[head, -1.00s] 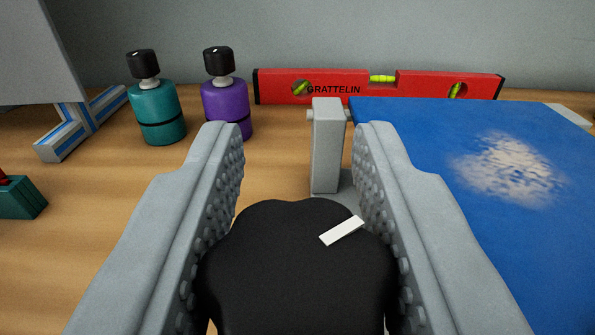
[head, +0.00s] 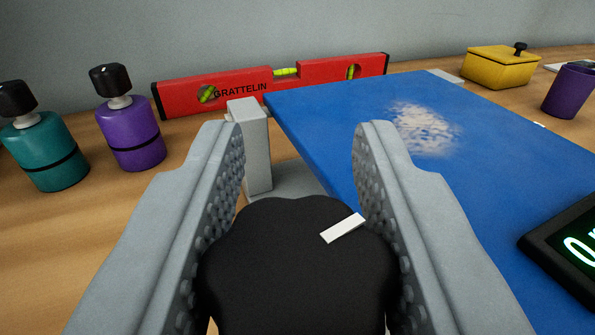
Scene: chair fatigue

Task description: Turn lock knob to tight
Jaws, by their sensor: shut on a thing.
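The black lobed lock knob (head: 290,275) sits low in the middle of the head view, with a short white mark (head: 342,228) on its top at the upper right. My gripper (head: 300,235) is shut on the knob, one grey studded finger on each side. The mark points to the upper right in the picture. The knob's underside and what it is mounted on are hidden. A grey upright post (head: 255,150) stands just beyond the knob, behind the left finger.
A blue panel (head: 310,115) with a pale worn patch lies beyond and right. A red spirit level (head: 220,92) lies at the back. Purple (head: 130,140) and teal (head: 45,155) bottles stand left. A yellow box (head: 500,70), purple cup (head: 570,90) and black display (head: 570,245) are right.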

